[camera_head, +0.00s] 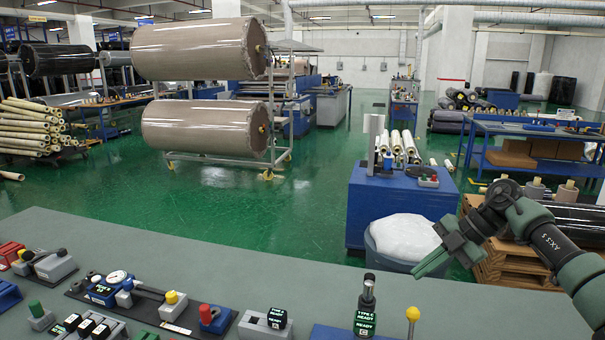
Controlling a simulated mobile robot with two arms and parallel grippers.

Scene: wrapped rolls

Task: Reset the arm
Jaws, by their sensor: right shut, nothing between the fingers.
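My right gripper (432,262) is in the head view at the right. Its green-grey fingers are together and point down and left, with nothing between them. The arm comes in from the right edge, bent at a joint, and the gripper hangs over the far right part of the grey worktop (420,295), in front of the bin with a white bag. It looks apart from the worktop. My left gripper and left arm are not in view.
Control boxes with knobs, such as a red knob (206,314), a yellow-topped post (412,315) and a black labelled post (366,300), line the worktop's front. Beyond stand a white-bagged bin (405,238), a blue cabinet (400,195) and wrapped rolls (200,50). The green floor (230,210) is open at centre.

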